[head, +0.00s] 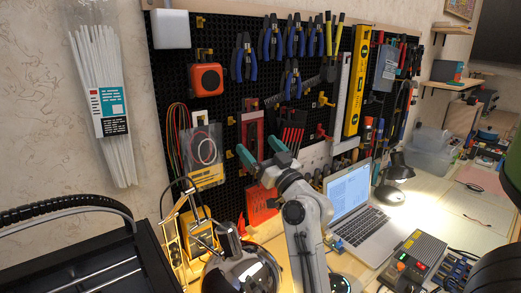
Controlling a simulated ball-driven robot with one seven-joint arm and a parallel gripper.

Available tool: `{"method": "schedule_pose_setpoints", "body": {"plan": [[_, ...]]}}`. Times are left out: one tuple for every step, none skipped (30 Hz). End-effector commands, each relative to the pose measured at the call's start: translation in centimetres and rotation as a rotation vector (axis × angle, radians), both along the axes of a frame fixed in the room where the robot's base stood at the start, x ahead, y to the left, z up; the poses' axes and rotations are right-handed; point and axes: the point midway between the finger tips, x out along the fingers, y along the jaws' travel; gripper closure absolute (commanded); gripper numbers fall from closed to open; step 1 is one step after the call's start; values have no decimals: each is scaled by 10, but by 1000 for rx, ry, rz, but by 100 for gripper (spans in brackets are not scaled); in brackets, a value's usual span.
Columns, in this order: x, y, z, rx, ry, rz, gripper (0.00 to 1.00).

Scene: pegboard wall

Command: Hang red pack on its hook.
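My gripper (263,151) is in front of the middle of the black pegboard (215,50). Its two teal fingers stand apart, pointing at the board, and I see nothing clearly held between them. A flat red pack (251,128) shows on the board just beyond the fingertips. An orange-red panel (262,207) is lower down, partly behind my arm. A pack with red and black parts (291,128) is to the right of the fingers. I cannot tell which of these is the task's red pack. Yellow hooks (323,100) and a red hook (321,131) show on the board.
Pliers (244,58), an orange tape measure (206,79), a bag of wires (203,152) and a yellow level (358,80) hang close around. A laptop (350,205), a lamp (394,180) and a control box (413,258) crowd the bench on the right.

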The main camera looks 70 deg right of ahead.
Motion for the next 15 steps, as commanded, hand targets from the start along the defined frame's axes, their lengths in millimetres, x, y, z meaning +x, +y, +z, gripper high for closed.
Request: {"method": "schedule_pose_setpoints", "body": {"plan": [[0,0,0,0,0,0,0],[0,0,0,0,0,0,0],[0,0,0,0,0,0,0],[0,0,0,0,0,0,0],[0,0,0,0,0,0,0],[0,0,0,1,1,0,0],[0,0,-1,1,1,0,0],[-1,0,-1,1,1,0,0],[-3,1,-2,1,1,0,0],[-4,2,-4,0,1,0,0],[-7,4,-5,1,2,-1,0],[-11,6,-9,1,3,-1,0],[-14,8,-10,1,2,-1,0],[-18,11,-13,1,2,-1,0],[-24,14,-16,0,3,-2,0]]}}
